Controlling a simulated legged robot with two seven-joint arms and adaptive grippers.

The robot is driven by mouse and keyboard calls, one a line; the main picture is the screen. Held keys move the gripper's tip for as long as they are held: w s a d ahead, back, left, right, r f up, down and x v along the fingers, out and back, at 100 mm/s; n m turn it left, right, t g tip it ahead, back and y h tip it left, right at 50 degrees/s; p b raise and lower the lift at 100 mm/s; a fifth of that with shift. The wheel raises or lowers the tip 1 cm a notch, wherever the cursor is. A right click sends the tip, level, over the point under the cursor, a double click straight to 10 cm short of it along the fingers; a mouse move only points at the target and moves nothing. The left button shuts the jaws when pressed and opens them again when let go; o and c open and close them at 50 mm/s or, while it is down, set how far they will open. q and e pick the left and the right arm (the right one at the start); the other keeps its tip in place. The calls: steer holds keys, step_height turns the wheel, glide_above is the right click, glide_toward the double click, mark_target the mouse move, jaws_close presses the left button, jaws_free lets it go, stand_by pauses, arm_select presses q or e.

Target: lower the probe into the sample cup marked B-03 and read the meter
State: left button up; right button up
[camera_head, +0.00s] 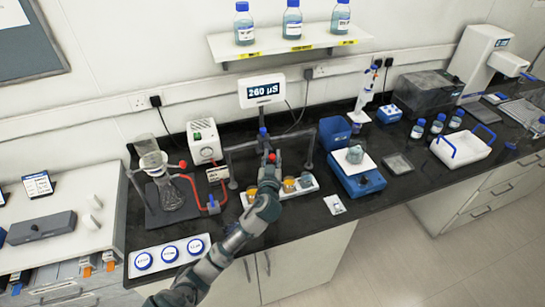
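The meter (263,90) stands at the back of the bench, its lit display reading "260 µS". A white tray (312,189) holds sample cups: an orange one (251,194) left of my arm, and a yellowish one (289,185) and a greyish one (305,181) to its right. My arm may hide others, and I cannot read a B-03 mark. My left gripper (269,165) is over the tray's middle, under a dark frame (242,147). A small red part shows at its tips; the probe cannot be made out clearly, nor the finger gap. My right gripper is out of view.
A flask stand (148,205) is left of the tray. A blue balance (358,183) with a beaker (355,154) is to the right. Blue-capped bottles (292,19) stand on the shelf above.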

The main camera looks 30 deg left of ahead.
arm_select(q)
jaws_close()
steer(key=shift+s+a, duration=0.15)
steer(key=shift+a, duration=0.05)
step_height(320, 180, up, 6)
steer(key=p, duration=0.4)
steer(key=shift+r, duration=0.25)
steer(key=o, duration=0.7)
jaws_free()
steer(key=shift+o, duration=0.3)
steer(key=shift+w+a+f, duration=0.2)
